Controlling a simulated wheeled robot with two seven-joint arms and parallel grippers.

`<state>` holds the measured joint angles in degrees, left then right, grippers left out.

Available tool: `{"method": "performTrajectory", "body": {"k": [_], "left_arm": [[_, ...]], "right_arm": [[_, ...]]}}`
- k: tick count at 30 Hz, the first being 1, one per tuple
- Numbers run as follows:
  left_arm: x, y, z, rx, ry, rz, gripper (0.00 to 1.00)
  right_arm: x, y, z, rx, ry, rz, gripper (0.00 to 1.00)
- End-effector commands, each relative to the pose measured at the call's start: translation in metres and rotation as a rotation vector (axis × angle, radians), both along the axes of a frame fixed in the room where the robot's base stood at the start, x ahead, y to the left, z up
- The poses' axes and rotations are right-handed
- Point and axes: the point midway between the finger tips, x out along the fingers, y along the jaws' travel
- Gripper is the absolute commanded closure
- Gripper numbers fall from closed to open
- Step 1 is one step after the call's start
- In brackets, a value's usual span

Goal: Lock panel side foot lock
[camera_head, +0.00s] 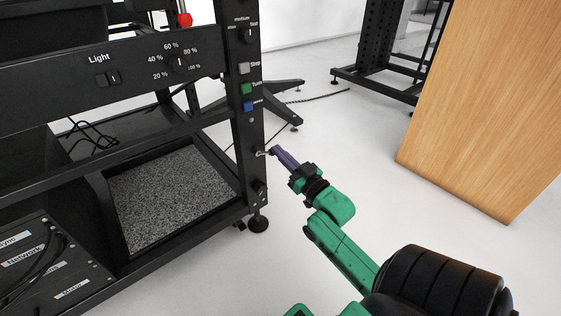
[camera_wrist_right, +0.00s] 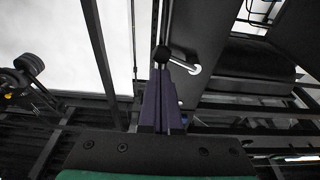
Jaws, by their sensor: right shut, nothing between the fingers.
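A small silver lever (camera_head: 260,153) sticks out of the side of the black panel post (camera_head: 247,120). In the right wrist view the lever (camera_wrist_right: 189,68) is bent and ends in a black knob (camera_wrist_right: 161,54). My right gripper (camera_head: 275,150) has purple fingers that are shut and empty. Their tips (camera_wrist_right: 161,72) are right at the knob; I cannot tell if they touch it. A black levelling foot (camera_head: 258,223) stands on the floor under the post. My left gripper is not in view.
The post carries a knob and grey, green (camera_head: 246,89) and blue buttons above the lever. A wooden panel (camera_head: 480,110) stands at the right. A black frame leg (camera_head: 290,112) and a cable lie behind.

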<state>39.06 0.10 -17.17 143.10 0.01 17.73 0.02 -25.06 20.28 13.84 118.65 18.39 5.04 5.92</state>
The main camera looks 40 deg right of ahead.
Motion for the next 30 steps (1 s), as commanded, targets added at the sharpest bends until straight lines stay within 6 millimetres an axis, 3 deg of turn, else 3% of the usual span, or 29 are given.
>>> {"method": "performTrajectory", "body": {"k": [30], "left_arm": [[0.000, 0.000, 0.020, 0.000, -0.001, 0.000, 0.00]], "right_arm": [[0.000, 0.000, -0.003, 0.105, -0.002, 0.000, 1.00]]}}
